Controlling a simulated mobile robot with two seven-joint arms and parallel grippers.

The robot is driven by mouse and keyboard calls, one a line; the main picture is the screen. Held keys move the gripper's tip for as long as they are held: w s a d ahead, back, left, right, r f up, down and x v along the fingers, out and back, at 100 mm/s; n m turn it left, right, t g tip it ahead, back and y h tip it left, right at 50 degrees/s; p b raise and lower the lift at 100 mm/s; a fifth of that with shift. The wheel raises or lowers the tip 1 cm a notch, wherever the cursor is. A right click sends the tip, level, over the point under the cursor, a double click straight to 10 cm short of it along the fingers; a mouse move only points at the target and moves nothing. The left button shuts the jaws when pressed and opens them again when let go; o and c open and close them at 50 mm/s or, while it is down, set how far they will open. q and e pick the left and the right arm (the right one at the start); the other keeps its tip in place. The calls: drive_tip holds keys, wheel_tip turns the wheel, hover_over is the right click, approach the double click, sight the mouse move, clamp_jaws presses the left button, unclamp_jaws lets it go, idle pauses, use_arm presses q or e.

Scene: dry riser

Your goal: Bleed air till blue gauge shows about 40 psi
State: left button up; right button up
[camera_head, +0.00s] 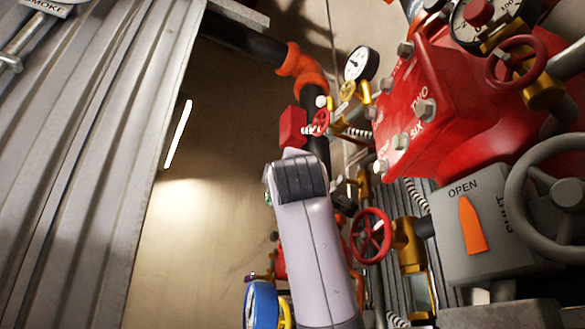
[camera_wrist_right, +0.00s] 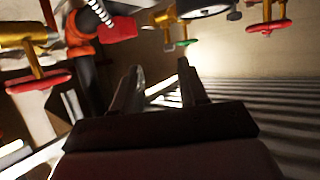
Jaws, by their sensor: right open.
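The blue gauge (camera_head: 262,305) is at the bottom edge of the head view, seen mostly from the side and cut off; its dial cannot be read. A yellow fitting (camera_head: 286,315) is beside it. My right gripper (camera_wrist_right: 159,68) is open in the right wrist view, with nothing seen between its fingers. A brass valve with a small green handle (camera_wrist_right: 187,43) shows beyond the fingertips, apart from them. An arm link of mine fills the middle of the head view, and no gripper is visible there. My left gripper is in neither view.
A red valve body (camera_head: 440,110) with a white-faced gauge (camera_head: 357,64) stands upper right. Red handwheels (camera_head: 371,235) and a grey OPEN/SHUT box (camera_head: 475,240) stand lower right. Corrugated metal (camera_head: 90,130) covers the left. A red handwheel (camera_wrist_right: 40,82) is left of my right gripper.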

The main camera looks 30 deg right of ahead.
drive_tip(key=s+a+b, duration=0.1)
drive_tip(key=s+a, duration=0.3)
drive_tip(key=s, duration=0.4)
drive_tip(key=shift+a+b, duration=0.2)
drive_tip(key=shift+b, duration=0.2)
drive_tip(key=shift+w, duration=0.1)
